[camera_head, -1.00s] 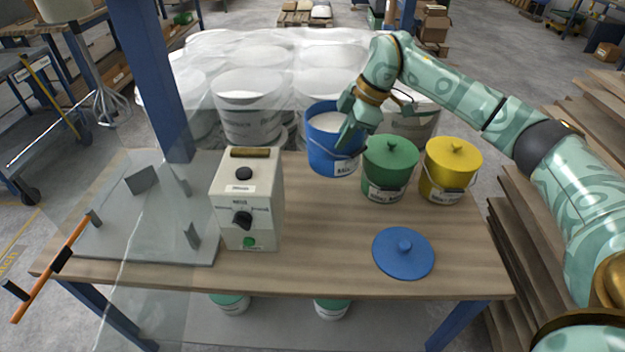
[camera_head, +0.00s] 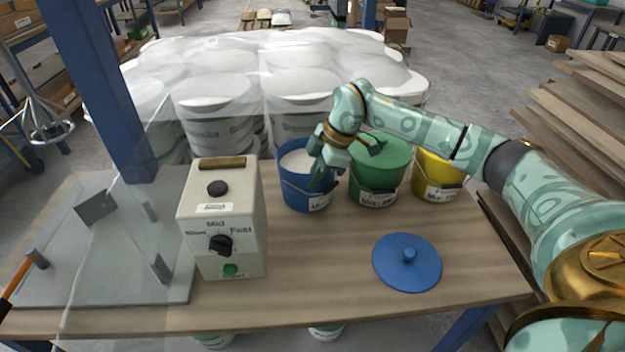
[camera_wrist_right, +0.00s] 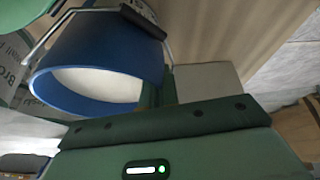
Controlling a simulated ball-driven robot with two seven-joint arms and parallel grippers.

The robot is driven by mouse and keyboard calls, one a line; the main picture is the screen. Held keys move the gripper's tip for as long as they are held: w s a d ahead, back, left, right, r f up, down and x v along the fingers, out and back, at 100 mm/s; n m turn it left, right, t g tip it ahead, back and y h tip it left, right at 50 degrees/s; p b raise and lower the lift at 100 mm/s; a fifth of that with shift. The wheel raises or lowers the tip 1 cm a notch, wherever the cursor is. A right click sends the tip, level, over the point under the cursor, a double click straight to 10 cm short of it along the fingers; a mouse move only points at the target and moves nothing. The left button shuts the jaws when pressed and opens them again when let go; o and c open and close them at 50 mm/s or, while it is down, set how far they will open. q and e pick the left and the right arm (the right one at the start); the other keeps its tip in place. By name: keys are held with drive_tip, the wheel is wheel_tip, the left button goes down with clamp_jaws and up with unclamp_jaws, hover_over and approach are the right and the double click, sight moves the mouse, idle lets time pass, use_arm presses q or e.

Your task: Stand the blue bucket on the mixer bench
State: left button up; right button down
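The blue bucket (camera_head: 304,190), filled with something white, is upright at the back of the wooden bench (camera_head: 330,265), left of the green bucket. Its base appears at or just above the bench top; I cannot tell whether it touches. My right gripper (camera_head: 322,168) is at the bucket's right rim, its fingers apparently closed on the wall. The right wrist view shows the blue bucket (camera_wrist_right: 100,62) tight against the narrow green fingers (camera_wrist_right: 158,92), its wire handle with a dark grip beside them. My left gripper is not in view.
The control box (camera_head: 222,225) with a dial stands left of the bucket. The green bucket (camera_head: 378,180) and yellow bucket (camera_head: 438,178) are to the right. A blue lid (camera_head: 407,262) lies in front. Wrapped white buckets (camera_head: 215,105) stand behind. The bench's front middle is clear.

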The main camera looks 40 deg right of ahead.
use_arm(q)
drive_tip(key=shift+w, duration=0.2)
use_arm(e)
drive_tip(key=c, duration=1.7)
unclamp_jaws()
drive_tip(key=shift+f, duration=0.1)
